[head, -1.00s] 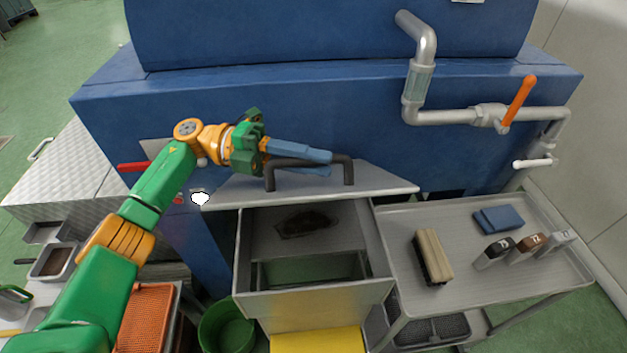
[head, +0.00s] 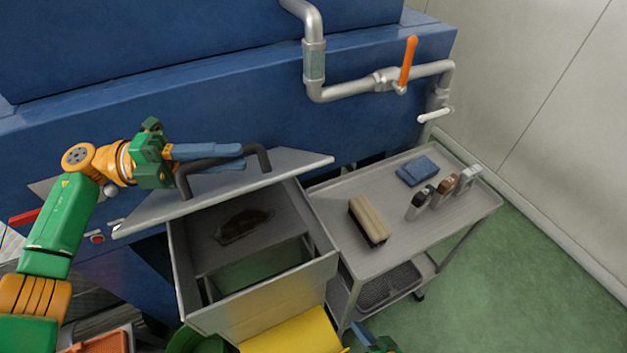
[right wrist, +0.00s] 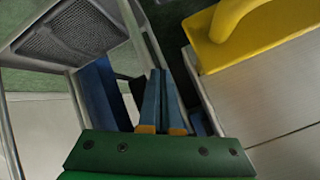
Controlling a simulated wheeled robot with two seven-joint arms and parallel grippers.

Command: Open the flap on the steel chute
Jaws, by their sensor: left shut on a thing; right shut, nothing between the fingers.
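The steel chute (head: 262,297) stands open at the top in the head view, with a dark clump (head: 243,224) inside it. Its grey flap (head: 222,194) is raised at the back of the opening, clear of the chute's front wall. A dark bar handle (head: 264,160) sits on the flap. My left gripper (head: 240,158) is shut on this handle, its blue fingers partly hiding it. My right gripper (head: 362,340) shows only at the bottom edge of the head view. In the right wrist view its blue fingers (right wrist: 161,100) are together and empty.
A steel cart (head: 330,205) on the right holds a brush (head: 369,219), a blue cloth (head: 417,171) and small bottles. A yellow piece (head: 295,332) is at the chute's front; the right wrist view shows a yellow handle (right wrist: 235,18). Green floor (head: 500,290) is free at right.

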